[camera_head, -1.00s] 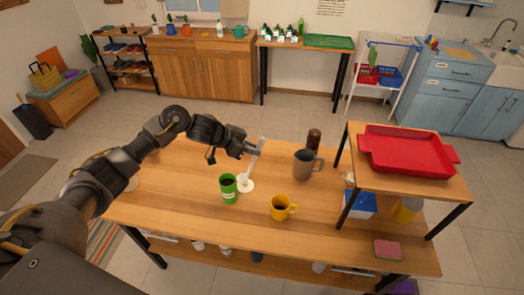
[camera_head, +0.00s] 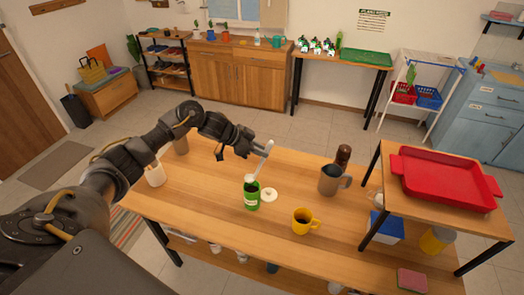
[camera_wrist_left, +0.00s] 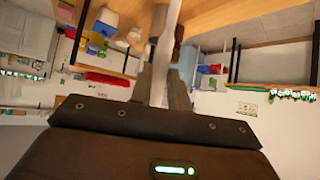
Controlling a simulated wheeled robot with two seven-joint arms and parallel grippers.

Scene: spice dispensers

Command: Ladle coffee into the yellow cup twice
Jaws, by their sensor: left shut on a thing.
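My left gripper (camera_head: 257,149) is shut on the white handle of the ladle (camera_head: 264,160), over the wooden table. The handle also runs between the fingers in the left wrist view (camera_wrist_left: 166,55). The ladle is tilted, its lower end at the mouth of the green can (camera_head: 252,198); I cannot tell whether its bowl is inside or just above. The can has a white label and dark contents. The yellow cup (camera_head: 301,225) stands upright, right of and nearer than the can, with a dark inside. My right gripper is not in view.
A white round rest (camera_head: 269,194) lies just right of the can. A grey mug (camera_head: 329,182) and a dark brown bottle (camera_head: 343,157) stand further right. A raised shelf (camera_head: 440,222) with a red tray (camera_head: 445,183) stands at the right. A white mug (camera_head: 155,174) is near my arm.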

